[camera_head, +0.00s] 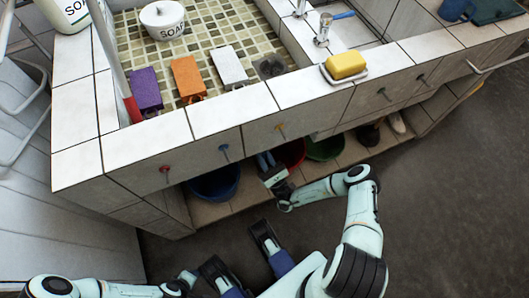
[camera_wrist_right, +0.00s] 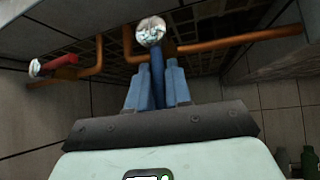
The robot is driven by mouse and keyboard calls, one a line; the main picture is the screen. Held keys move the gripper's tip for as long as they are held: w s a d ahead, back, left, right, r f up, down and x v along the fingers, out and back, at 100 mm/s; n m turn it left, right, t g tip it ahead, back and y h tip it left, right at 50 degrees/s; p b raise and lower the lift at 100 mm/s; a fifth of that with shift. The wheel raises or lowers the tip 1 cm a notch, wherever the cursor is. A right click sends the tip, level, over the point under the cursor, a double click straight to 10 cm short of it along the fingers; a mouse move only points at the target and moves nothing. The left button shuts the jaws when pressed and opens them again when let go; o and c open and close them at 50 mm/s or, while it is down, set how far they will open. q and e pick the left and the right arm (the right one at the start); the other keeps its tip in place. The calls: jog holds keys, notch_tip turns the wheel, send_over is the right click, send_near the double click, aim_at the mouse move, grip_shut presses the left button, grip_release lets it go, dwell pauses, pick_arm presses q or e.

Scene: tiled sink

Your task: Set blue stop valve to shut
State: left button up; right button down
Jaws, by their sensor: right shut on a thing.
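The blue stop valve (camera_wrist_right: 157,68) shows in the right wrist view. It has a round silver end and a blue lever pointing down toward my right gripper (camera_wrist_right: 157,88). The two blue fingers stand on either side of the lever and are shut on it. The lever lies roughly crosswise to the copper pipe beside it. In the head view my right gripper (camera_head: 266,160) reaches under the counter front, and the valve is hidden there. My left arm lies at the bottom left; its gripper (camera_head: 215,276) is partly cut off and its jaw opening is unclear.
A red-handled valve (camera_wrist_right: 57,65) sits left on another copper pipe (camera_wrist_right: 97,55). Blue (camera_head: 215,184), red (camera_head: 292,153) and green (camera_head: 325,149) basins stand on the shelf under the tiled counter (camera_head: 222,118). Green bottles (camera_wrist_right: 309,162) show at the lower right.

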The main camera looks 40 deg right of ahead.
pick_arm(q)
jog(key=shift+s+f, duration=0.1)
jog(key=shift+s, duration=0.1)
pick_arm(e)
jog(key=shift+a+m+h, duration=0.15)
jog(key=shift+m+h, duration=0.55)
jog(key=c, duration=1.1)
grip_release()
jog(key=shift+c, duration=0.2)
pick_arm(q)
jog(key=shift+s+f, duration=0.15)
pick_arm(e)
jog(key=v, duration=1.3)
jog(key=shift+s+f, duration=0.1)
